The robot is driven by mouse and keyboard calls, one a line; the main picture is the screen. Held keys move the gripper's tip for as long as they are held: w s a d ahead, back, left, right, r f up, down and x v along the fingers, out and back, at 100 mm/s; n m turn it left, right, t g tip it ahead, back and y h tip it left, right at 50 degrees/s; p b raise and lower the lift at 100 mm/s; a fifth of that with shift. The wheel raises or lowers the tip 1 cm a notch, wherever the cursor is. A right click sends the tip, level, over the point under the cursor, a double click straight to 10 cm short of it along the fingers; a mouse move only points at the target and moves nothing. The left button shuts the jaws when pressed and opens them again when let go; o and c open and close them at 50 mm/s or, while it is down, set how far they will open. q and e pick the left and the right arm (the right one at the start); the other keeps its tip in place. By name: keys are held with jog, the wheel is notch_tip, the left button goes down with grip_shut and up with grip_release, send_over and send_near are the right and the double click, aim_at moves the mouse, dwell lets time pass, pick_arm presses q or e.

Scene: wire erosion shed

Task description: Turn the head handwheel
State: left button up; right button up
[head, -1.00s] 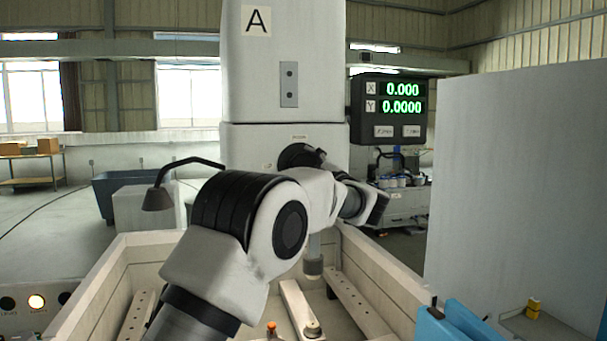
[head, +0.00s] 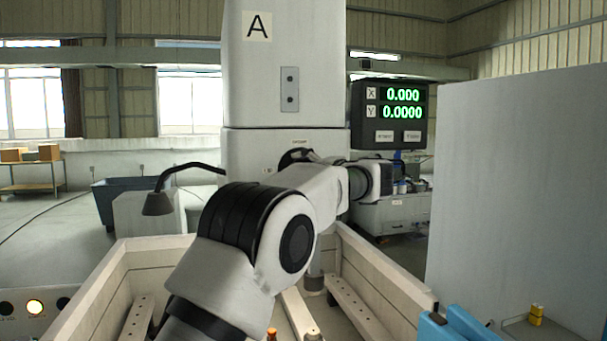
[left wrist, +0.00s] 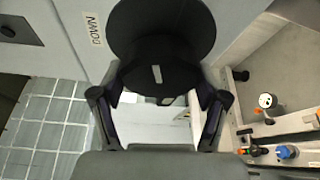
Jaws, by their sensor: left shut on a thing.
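The head handwheel (left wrist: 162,28) is a black round disc on the pale machine head, with a white mark on its black front part. In the head view only a dark edge of it (head: 291,157) shows, behind my left arm. My left gripper (left wrist: 160,82) has one finger on each side of the wheel's front part in the left wrist view and is shut on it. In the head view its fingers are hidden behind my arm. My right gripper is in neither view.
A readout (head: 391,112) showing 0.000 and 0.0000 hangs right of the head. A pale tank (head: 385,283) with rails and a nozzle lies below. A bent black lamp (head: 158,202) stands left. A grey panel (head: 515,190) fills the right side.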

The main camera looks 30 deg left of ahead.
pick_arm(q)
jog(key=shift+r, duration=0.25)
jog(key=o, duration=0.9)
jog(key=shift+o, duration=1.3)
jog(key=shift+w+a+f, duration=0.1)
jog(key=shift+f, duration=0.1)
jog(key=v, duration=1.2)
